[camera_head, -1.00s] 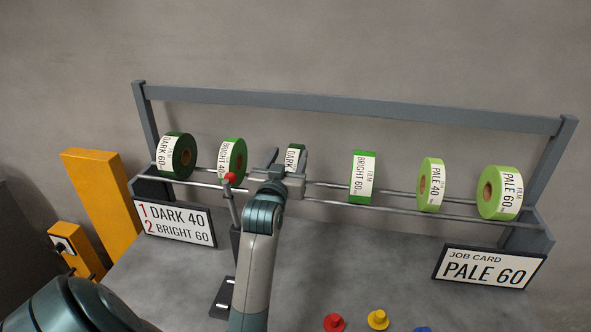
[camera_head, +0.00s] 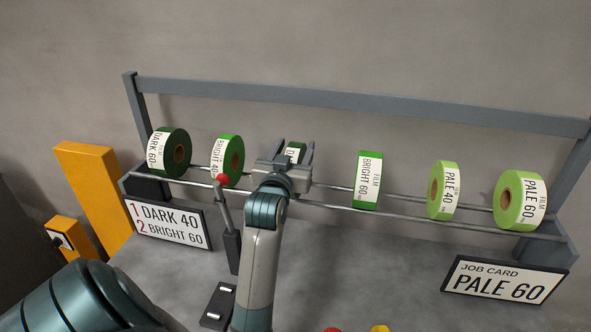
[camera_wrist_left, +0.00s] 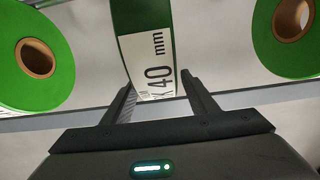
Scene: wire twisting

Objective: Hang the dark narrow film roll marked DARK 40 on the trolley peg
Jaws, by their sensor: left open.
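The dark narrow film roll (camera_head: 294,150) rests on the rack rails, its label partly hidden behind my left gripper in the head view. In the left wrist view the roll (camera_wrist_left: 148,40) stands upright ahead, and "40 mm" shows on its label. My left gripper (camera_head: 284,150) is open, with its fingers pointing at the roll. In the left wrist view the fingertips (camera_wrist_left: 156,80) lie on either side of the label's lower end; I cannot tell whether they touch it. The trolley peg is not clearly seen. My right gripper is not in view.
On the rack are DARK 60 (camera_head: 170,153), BRIGHT 40 (camera_head: 229,160), BRIGHT 60 (camera_head: 367,180), PALE 40 (camera_head: 442,190) and PALE 60 (camera_head: 521,200). A red-knobbed lever (camera_head: 223,180) stands left of my arm. Signs (camera_head: 165,221) and (camera_head: 503,280) stand in front.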

